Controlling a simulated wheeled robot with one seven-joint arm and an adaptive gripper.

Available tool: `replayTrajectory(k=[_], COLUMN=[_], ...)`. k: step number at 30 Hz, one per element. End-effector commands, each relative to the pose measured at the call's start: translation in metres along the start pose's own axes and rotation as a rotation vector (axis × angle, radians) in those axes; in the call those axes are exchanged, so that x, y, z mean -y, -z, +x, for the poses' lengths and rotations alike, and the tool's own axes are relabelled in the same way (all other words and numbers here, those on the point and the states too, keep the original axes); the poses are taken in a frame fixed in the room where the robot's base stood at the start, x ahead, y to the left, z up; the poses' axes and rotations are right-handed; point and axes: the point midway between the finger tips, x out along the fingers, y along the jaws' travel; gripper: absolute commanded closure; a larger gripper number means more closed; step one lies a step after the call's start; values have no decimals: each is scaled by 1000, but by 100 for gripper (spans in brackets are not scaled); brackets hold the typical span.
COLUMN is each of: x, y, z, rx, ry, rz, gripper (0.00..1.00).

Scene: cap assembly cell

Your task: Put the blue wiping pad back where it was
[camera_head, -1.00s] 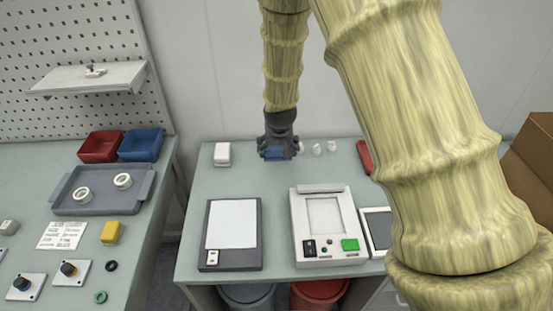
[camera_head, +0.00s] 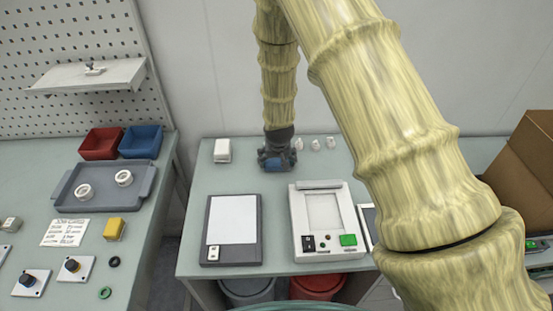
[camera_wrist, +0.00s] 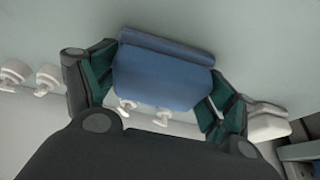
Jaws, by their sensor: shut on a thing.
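The blue wiping pad (camera_wrist: 160,72) is a soft-looking blue block between the two fingers of my gripper (camera_wrist: 158,88) in the wrist view. The fingers touch its left and right ends, and the gripper is shut on it. In the head view, my gripper (camera_head: 277,160) is over the back middle of the right-hand table (camera_head: 205,185), with the blue pad (camera_head: 275,165) just showing under it. I cannot tell whether the pad touches the tabletop.
A white block (camera_head: 222,150) stands left of my gripper, and small white parts (camera_head: 315,144) stand close on its right. The tabletop between is clear.

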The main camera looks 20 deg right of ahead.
Motion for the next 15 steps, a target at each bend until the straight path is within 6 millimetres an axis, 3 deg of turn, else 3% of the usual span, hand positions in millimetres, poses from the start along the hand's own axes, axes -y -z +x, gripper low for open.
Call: replayTrajectory(k=[6, 7, 9, 15], x=[0, 0, 0, 0], y=[-1, -1, -1, -1], z=[3, 3, 2, 2], rx=[1, 0, 0, 0], ry=[0, 0, 0, 0], rz=[0, 0, 0, 0], gripper=[45, 14, 1, 0])
